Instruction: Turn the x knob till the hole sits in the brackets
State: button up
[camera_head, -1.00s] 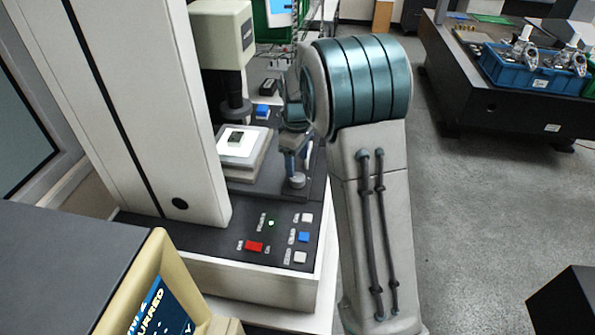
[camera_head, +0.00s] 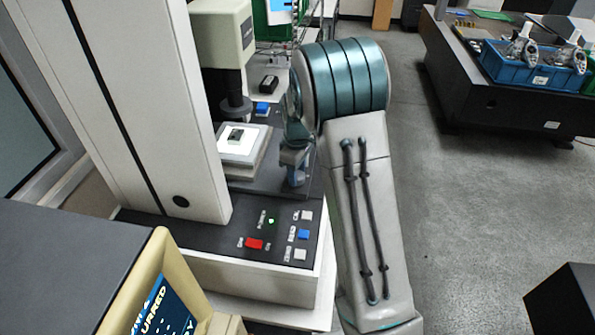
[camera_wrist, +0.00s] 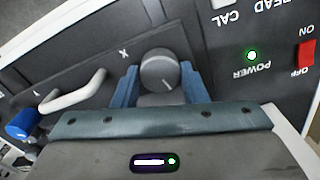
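In the wrist view the grey x knob (camera_wrist: 159,72), with a pale line on its face, sits beside the letter X. My gripper (camera_wrist: 160,85) has one blue finger on each side of the knob, very close to it. I cannot tell whether the fingers touch it. In the head view my gripper (camera_head: 294,172) is low at the right side of the machine's stage, and the knob is hidden there. A small dark part (camera_head: 236,136) lies on the lit white stage plate (camera_head: 243,154). The screen (camera_head: 165,312) is cut off, showing "URRED"; no hole or brackets are visible.
The front panel has a red switch (camera_head: 254,243), a lit green lamp (camera_head: 271,221) and several buttons. The optics head (camera_head: 224,45) hangs above the stage. A white handle (camera_wrist: 74,93) and a blue knob (camera_wrist: 20,124) lie left of the x knob.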

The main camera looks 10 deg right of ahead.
jog(key=m+b, duration=0.1)
jog(key=m, duration=0.2)
jog(key=shift+b, duration=0.3)
jog(key=m+b, duration=0.1)
jog(key=m, duration=0.2)
jog(key=shift+m, duration=0.3)
jog(key=m, duration=0.3)
jog(key=shift+m+b, duration=0.3)
jog(key=shift+b, duration=0.1)
jog(key=shift+r+m, duration=0.1)
jog(key=shift+m, duration=1.9)
jog(key=o, duration=1)
